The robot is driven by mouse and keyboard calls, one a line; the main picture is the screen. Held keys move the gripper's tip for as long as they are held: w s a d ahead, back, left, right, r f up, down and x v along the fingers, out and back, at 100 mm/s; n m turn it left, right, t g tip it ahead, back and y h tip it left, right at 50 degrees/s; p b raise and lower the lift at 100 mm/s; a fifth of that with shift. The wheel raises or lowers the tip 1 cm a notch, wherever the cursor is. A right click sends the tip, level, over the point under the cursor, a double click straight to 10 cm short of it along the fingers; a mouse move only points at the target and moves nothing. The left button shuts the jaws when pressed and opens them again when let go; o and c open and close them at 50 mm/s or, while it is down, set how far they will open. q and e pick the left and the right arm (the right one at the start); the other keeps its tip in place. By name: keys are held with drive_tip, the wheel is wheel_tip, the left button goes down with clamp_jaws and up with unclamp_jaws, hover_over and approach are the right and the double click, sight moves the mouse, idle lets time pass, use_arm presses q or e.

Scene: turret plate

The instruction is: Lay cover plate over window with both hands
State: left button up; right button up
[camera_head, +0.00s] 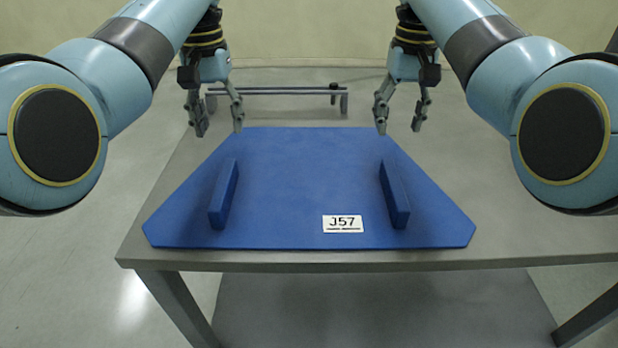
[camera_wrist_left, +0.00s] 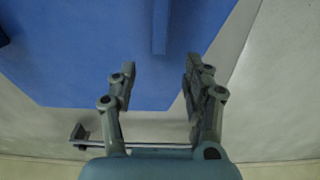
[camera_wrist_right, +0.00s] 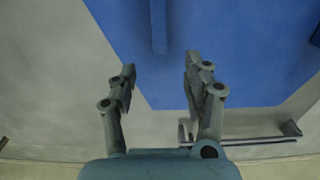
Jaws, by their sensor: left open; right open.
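The blue cover plate (camera_head: 300,190) lies flat on the grey table with cut corners and two raised blue bars. The left bar (camera_head: 224,194) and the right bar (camera_head: 394,194) stand along its sides, and a white J57 label (camera_head: 342,224) is near its front edge. My left gripper (camera_head: 218,132) is open and empty above the plate's far left corner; it also shows in the left wrist view (camera_wrist_left: 160,78). My right gripper (camera_head: 399,128) is open and empty above the far right corner, and in the right wrist view (camera_wrist_right: 160,76). No window is visible.
The grey table (camera_head: 480,215) has bare room to the right of the plate. A low grey rail frame (camera_head: 280,91) stands behind the plate at the far side, with a small dark knob (camera_head: 334,86) near its right end.

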sight(229, 163)
use_arm(q)
drive_tip(key=shift+w+f, duration=0.15)
drive_tip(key=shift+f, duration=0.4)
use_arm(e)
drive_tip(key=shift+w+f, duration=0.1)
drive_tip(key=shift+f, duration=0.5)
use_arm(q)
wheel_tip(229, 163, down, 10)
drive_tip(key=shift+r, duration=0.1)
use_arm(e)
wheel_tip(229, 163, down, 10)
drive_tip(key=shift+r, duration=0.1)
use_arm(q)
clamp_jaws()
use_arm(e)
clamp_jaws()
drive_tip(key=shift+r, duration=0.1)
